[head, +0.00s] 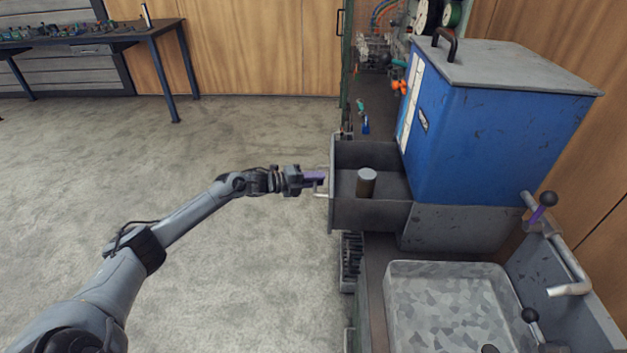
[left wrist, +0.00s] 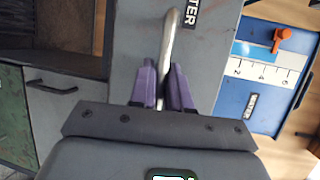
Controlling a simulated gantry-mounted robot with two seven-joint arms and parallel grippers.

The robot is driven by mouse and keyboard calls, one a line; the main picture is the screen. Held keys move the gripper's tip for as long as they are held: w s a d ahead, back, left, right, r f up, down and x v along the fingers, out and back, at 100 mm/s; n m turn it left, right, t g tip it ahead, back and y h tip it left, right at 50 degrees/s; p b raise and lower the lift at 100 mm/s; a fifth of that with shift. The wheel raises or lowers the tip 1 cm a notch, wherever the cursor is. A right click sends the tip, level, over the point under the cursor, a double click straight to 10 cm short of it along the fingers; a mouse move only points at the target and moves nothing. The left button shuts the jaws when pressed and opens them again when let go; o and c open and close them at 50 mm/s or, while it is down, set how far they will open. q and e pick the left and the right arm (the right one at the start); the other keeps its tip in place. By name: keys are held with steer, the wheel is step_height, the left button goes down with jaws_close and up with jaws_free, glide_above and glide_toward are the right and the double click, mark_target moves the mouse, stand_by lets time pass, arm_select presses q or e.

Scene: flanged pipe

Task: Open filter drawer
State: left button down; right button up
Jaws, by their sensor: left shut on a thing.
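The filter drawer (head: 372,216) is a grey open-topped box that sticks out to the left from under the blue tank, so it stands open. A brown-grey cylinder (head: 367,183) stands upright inside it. In the left wrist view, the grey drawer front (left wrist: 209,50) carries a partly visible label that ends in "LTER". A metal bar handle (left wrist: 171,45) runs along that front. My left gripper (head: 317,178) is at the handle, with its purple fingers (left wrist: 164,88) shut on the bar from both sides. My right gripper is not in view.
The blue tank (head: 490,135) with a grey lid stands right of the drawer. A pale basin (head: 450,308) and a lever with a black knob (head: 548,199) are at the lower right. A workbench (head: 90,35) stands far left. The carpet left of the drawer is clear.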

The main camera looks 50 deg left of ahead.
arm_select(q)
steer(key=c, duration=1.2)
jaws_free()
steer(key=shift+o, duration=0.2)
steer(key=p+v, duration=0.5)
steer(key=v, duration=0.5)
steer(key=shift+s+a+r+p, duration=0.15)
steer(key=shift+s+p, duration=0.2)
